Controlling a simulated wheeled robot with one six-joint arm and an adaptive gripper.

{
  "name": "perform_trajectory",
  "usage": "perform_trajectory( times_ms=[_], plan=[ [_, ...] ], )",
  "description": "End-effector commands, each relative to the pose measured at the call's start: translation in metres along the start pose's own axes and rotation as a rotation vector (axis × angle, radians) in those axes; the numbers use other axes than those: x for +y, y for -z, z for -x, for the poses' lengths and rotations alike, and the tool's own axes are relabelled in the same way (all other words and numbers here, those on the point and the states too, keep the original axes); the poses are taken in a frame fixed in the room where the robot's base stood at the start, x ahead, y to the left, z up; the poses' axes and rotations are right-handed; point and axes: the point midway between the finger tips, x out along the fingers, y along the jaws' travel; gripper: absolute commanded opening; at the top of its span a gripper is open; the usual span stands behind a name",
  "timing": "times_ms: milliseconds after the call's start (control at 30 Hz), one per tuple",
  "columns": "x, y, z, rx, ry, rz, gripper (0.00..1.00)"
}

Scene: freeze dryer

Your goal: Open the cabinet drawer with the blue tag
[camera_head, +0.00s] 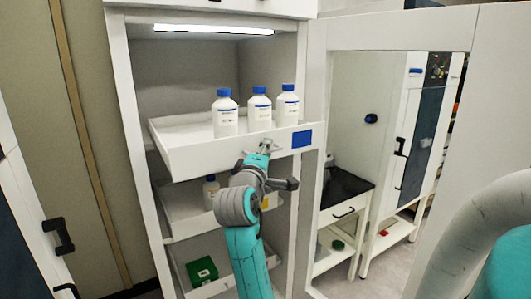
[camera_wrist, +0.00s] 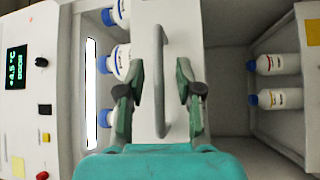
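The drawer with the blue tag (camera_head: 302,139) is the upper white drawer (camera_head: 200,158) of the tall cabinet. Its front stands out past the cabinet frame, so it is at least partly pulled out. Three white bottles with blue caps (camera_head: 259,110) stand in it. My gripper (camera_head: 263,147) is at the drawer front, left of the tag. In the wrist view the bar handle (camera_wrist: 161,85) lies between the two fingers of my gripper (camera_wrist: 160,90). The fingers are apart, with gaps visible to the handle on both sides. The blue tag does not show in the wrist view.
A lower drawer (camera_head: 180,222) with bottles sits below; its yellow tag (camera_wrist: 312,30) shows in the wrist view. A green box (camera_head: 201,271) lies in the bottom drawer. The cabinet's glazed door (camera_head: 318,100) stands open on the right. A control panel (camera_wrist: 35,80) is above the cabinet opening.

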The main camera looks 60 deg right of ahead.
Motion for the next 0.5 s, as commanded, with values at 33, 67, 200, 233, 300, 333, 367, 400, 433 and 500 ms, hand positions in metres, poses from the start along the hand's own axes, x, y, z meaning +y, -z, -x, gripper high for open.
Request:
perform_trajectory(
  times_ms=[33,67,200,233,300,333,367,400,433,500],
  plan=[
    [0.0,0.0,0.001,0.0,0.0,0.0,0.35],
    [0.0,0.0,0.003,0.001,-0.001,0.0,0.35],
    [0.0,0.001,0.017,0.003,-0.001,0.0,0.35],
    [0.0,0.001,0.022,0.004,0.0,-0.001,0.35],
    [-0.001,0.001,0.036,0.004,0.001,0.0,0.35],
    [0.0,0.002,0.042,0.005,0.0,-0.001,0.35],
    [0.0,0.001,0.048,0.004,0.0,-0.001,0.35],
    [-0.001,0.002,0.057,0.005,0.001,0.0,0.35],
    [-0.001,0.002,0.063,0.005,0.001,-0.001,0.35],
    [-0.001,0.001,0.077,0.005,0.001,-0.001,0.35]
  ],
)
